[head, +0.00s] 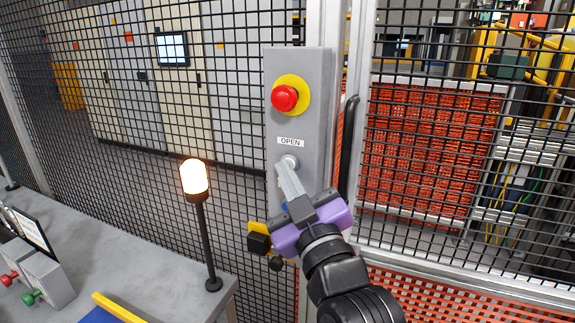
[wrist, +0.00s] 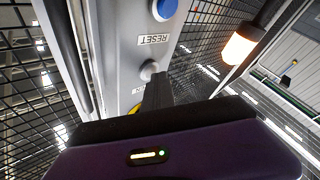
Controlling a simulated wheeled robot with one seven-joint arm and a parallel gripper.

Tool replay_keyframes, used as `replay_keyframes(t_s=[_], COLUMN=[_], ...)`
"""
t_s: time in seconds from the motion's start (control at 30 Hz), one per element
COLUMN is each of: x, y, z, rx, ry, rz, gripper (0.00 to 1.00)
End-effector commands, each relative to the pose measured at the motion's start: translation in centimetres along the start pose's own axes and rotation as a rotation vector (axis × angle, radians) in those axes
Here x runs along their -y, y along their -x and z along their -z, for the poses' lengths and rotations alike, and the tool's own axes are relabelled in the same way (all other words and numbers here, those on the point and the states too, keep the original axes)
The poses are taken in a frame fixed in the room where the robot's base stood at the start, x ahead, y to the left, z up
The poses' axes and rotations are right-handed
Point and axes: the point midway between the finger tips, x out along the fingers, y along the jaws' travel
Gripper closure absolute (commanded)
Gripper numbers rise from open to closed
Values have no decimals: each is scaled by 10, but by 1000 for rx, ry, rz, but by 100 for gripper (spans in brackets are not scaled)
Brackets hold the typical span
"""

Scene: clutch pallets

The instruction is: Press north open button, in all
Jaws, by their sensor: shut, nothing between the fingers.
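A grey control panel (head: 310,70) stands upright on the fence post. It bears a red mushroom button on a yellow disc (head: 285,98), an OPEN label (head: 290,141) and a pale grey open button (head: 289,160) below that label. My gripper (head: 281,168) is shut and empty, with its fingertips at the open button; I cannot tell whether they touch. In the wrist view, which is upside down, the open button (wrist: 149,69) shows at the fingertips (wrist: 157,78).
Black mesh fence (head: 235,105) stands behind the panel. A lit amber lamp on a black pole (head: 194,178) rises from a grey bench (head: 165,235) at the left. Red and green buttons (head: 30,297) are on a box there. Orange crates (head: 430,150) are behind the mesh at the right.

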Motion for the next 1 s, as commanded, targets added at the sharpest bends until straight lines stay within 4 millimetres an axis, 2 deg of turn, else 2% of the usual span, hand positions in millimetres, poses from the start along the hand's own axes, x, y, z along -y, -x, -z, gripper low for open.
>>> replay_keyframes(t_s=[0.33, 0.73, 1.0], x=[7, 10, 21], y=[11, 14, 30], z=[7, 9, 22], rx=[1, 1, 0], ry=[0, 0, 0], rz=[0, 1, 2], gripper=[100, 100, 100])
